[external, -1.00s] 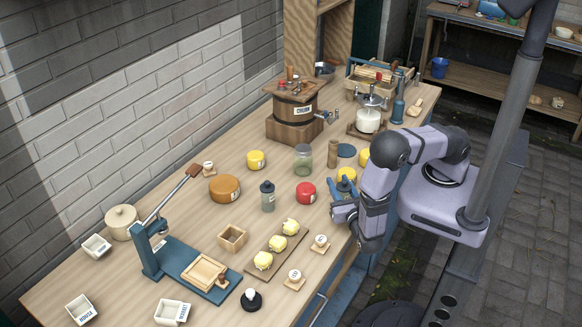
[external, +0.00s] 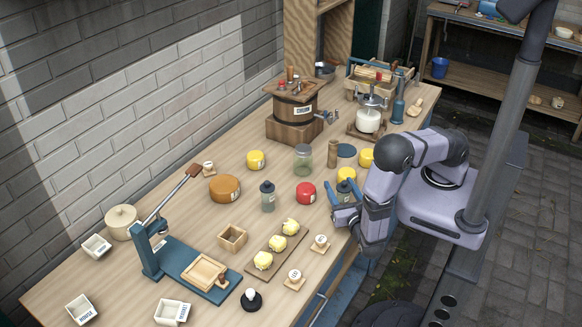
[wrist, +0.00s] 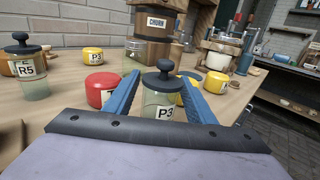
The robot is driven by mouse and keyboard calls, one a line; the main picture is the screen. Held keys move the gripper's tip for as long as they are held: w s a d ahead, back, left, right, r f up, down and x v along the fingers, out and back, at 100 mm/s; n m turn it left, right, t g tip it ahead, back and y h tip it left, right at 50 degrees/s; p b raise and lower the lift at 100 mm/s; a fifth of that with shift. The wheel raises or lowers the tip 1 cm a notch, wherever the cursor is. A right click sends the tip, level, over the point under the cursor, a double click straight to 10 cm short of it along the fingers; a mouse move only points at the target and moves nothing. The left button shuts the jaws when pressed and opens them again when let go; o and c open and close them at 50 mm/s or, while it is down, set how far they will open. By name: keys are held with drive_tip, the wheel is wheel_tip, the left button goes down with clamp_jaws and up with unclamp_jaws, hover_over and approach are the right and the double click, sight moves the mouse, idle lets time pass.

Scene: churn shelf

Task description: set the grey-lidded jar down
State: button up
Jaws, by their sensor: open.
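A glass jar with a dark grey lid and a P3 label (wrist: 160,103) stands upright on the bench near its right edge; it also shows in the external view (external: 344,190). My gripper (wrist: 160,76) is open, its two blue fingers on either side of this jar with a visible gap on each side. A second grey-lidded jar, labelled R5 (wrist: 28,70), stands apart to the left; in the external view it is left of the red tin (external: 267,197). The lower part of the P3 jar is hidden by my gripper's palm in the wrist view.
A red tin (external: 306,193) stands close to the left of my gripper. Yellow tins (external: 366,157), a clear jar (external: 303,158) and a wooden cylinder (external: 332,153) stand behind. A board with butter pats (external: 277,243) lies in front. The bench between has small clear gaps.

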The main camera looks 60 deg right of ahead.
sight(345, 197)
drive_tip(key=b+v, duration=0.2)
drive_tip(key=v, duration=0.4)
drive_tip(key=shift+w+r+b, duration=0.1)
drive_tip(key=shift+b, duration=0.2)
drive_tip(key=shift+o, duration=0.5)
